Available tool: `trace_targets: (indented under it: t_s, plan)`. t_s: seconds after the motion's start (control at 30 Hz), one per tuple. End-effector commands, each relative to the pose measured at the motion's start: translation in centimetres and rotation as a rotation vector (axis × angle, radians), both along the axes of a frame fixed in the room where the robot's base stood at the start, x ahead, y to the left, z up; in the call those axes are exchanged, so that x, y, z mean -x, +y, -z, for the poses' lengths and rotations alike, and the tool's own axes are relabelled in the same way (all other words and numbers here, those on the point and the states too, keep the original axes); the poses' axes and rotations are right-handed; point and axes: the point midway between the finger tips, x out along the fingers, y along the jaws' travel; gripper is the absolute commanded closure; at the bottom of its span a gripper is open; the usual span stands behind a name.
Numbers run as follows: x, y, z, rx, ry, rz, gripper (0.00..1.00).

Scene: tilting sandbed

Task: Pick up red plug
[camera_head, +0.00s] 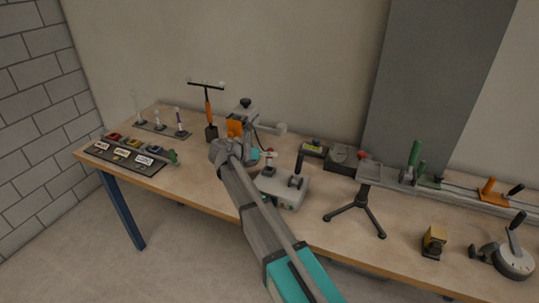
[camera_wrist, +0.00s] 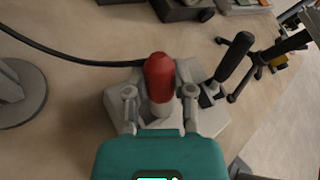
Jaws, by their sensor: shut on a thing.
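The red plug (camera_wrist: 160,72) has a red rounded top and a grey lower body. It stands upright in the middle of the wrist view, and a small part of it shows in the head view (camera_head: 271,150). My gripper (camera_wrist: 160,93) is shut on the plug, with one grey finger on each side of its grey body. The plug is over a light grey box (camera_wrist: 215,118) on the table; I cannot tell whether its lower end is still seated there, as my gripper hides it.
A black lever (camera_wrist: 235,58) rises from the box close to the plug's right. A black cable (camera_wrist: 75,57) runs behind the plug. A black tripod stand (camera_head: 360,205) is to the right. A labelled dark tray (camera_head: 125,158) lies at the table's left end.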

Motion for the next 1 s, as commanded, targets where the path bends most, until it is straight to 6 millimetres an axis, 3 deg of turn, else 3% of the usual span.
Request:
trace_targets:
  t_s: [0.03, 0.5, 0.7, 1.0]
  plan:
    - [0.7, -0.3, -1.2, 0.0, 0.0, 0.0, 1.0]
    - [5.0, -2.3, -6.8, 0.0, 0.0, 0.0, 1.0]
    - [9.0, -4.2, -8.3, 0.0, 0.0, 0.0, 1.0]
    - [12.1, -5.5, -9.7, 0.0, -0.001, -0.001, 1.0]
